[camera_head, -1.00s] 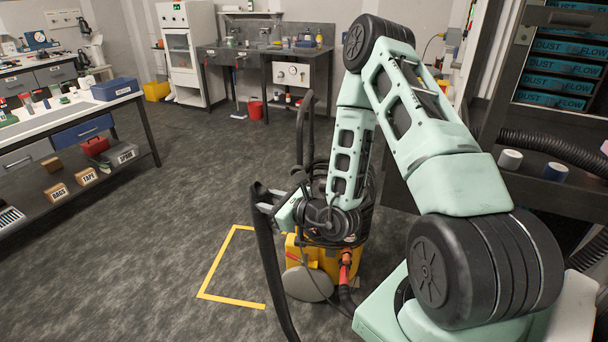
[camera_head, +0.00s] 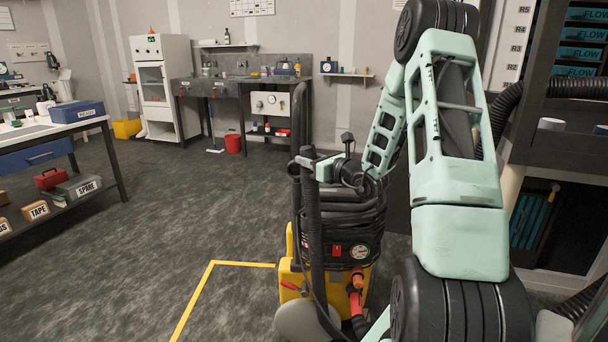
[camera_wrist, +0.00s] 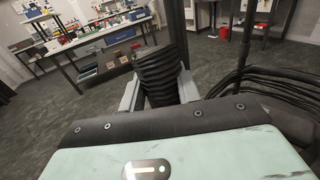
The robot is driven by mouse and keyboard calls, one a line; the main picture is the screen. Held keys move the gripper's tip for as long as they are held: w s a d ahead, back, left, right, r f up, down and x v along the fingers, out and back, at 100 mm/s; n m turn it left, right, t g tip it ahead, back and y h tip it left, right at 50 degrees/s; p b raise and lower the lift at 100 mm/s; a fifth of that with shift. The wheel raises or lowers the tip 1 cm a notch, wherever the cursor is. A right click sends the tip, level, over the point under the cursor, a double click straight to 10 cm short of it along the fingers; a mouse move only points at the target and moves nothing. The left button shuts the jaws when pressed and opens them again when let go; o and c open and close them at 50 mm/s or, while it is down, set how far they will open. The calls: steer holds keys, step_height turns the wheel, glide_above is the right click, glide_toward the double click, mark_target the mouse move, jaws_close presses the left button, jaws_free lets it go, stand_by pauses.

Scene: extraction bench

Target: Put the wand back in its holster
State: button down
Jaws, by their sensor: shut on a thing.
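The wand (camera_head: 313,225) is a long black tube, upright in front of the yellow and black vacuum unit (camera_head: 340,225) in the head view. My gripper (camera_head: 309,163) is shut around its upper part. In the wrist view my gripper (camera_wrist: 158,98) has its two grey fingers on either side of a black ribbed length of it. The wand's lower end passes in front of the unit, near a grey rounded part, and its tip is not clear. I cannot make out the holster for certain; it may be hidden behind the wand or my arm.
A black upright handle (camera_head: 300,100) rises from the unit. Yellow floor tape (camera_head: 240,263) marks a corner to the left. An orange-red hose fitting (camera_head: 357,300) is at the unit's front. Black hose coils (camera_wrist: 265,90) lie right in the wrist view. Open floor lies left.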

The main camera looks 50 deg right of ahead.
mark_target(311, 183)
steer(key=shift+d, duration=0.35)
steer(key=shift+f+h+b, duration=0.2)
steer(key=shift+h+b, duration=0.1)
steer(key=shift+b, duration=0.05)
steer(key=shift+f+b, duration=2.3)
steer(key=shift+f, duration=0.45)
steer(key=shift+f+b, duration=2.4)
steer(key=shift+f, duration=0.15)
steer(key=c, duration=0.9)
jaws_free()
steer(key=shift+s, duration=0.15)
steer(key=s, duration=0.5)
steer(key=s+a+p, duration=0.1)
steer(key=s, duration=1.1)
steer(key=shift+a+r+p, duration=0.15)
steer(key=shift+a+p, duration=0.15)
steer(key=shift+a, duration=0.05)
